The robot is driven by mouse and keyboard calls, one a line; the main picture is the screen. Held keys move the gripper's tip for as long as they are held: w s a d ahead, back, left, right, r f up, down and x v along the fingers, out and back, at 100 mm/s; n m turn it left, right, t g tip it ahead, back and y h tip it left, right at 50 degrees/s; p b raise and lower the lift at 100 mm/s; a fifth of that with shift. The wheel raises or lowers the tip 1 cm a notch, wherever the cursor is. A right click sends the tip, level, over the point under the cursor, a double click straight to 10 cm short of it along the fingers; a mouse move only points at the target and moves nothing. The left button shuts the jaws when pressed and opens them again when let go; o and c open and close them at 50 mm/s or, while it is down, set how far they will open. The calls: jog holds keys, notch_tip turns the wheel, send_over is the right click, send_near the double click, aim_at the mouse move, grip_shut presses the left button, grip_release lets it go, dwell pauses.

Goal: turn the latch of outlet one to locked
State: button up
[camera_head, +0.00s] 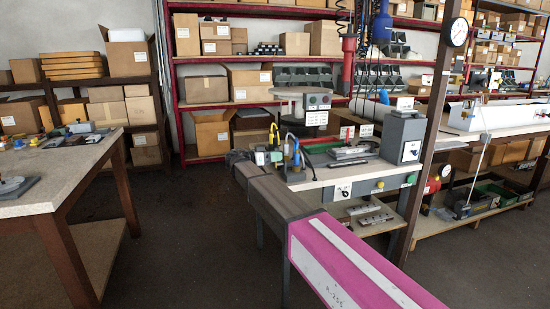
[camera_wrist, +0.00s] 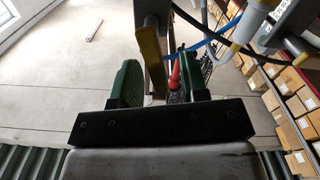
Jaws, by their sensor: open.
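My gripper (camera_wrist: 160,82) shows in the wrist view with its two green-padded fingers wide apart. A grey bar with a yellow side (camera_wrist: 152,52) stands in the gap between them, and I see no finger closed on it. A small red part (camera_wrist: 175,74) shows beyond, near the right finger. I cannot tell whether the bar or the red part is the latch of outlet one. In the head view, blue and yellow hose fittings (camera_head: 290,150) stand at the left end of the workbench, close to the end of my arm. No outlet number is readable.
The workbench (camera_head: 335,176) carries a grey box (camera_head: 403,136) and a green tray. A brown post (camera_head: 432,130) with a gauge stands at its right. Blue and black hoses (camera_wrist: 210,38) cross the wrist view. Another table (camera_head: 60,180) stands left. The floor between is clear.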

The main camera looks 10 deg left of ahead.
grip_shut()
jog(key=shift+w, duration=0.1)
jog(key=n, duration=0.2)
jog(key=w+f+n, duration=0.1)
jog(key=n, duration=0.2)
jog(key=a+n, duration=0.1)
jog(key=n, duration=0.1)
jog(key=shift+w+a+f+n, duration=0.1)
jog(key=shift+w+f+n, duration=0.1)
jog(key=shift+w+n, duration=0.15)
jog(key=shift+w+a+f+n, duration=0.1)
jog(key=shift+f+n, duration=0.25)
jog(key=shift+n, duration=0.85)
jog(key=shift+w+f+n, duration=0.1)
jog(key=shift+f+n, duration=0.3)
jog(key=shift+n, duration=0.75)
jog(key=shift+w+a+f+n, duration=0.1)
jog(key=shift+f+n, duration=0.25)
jog(key=shift+n, duration=0.85)
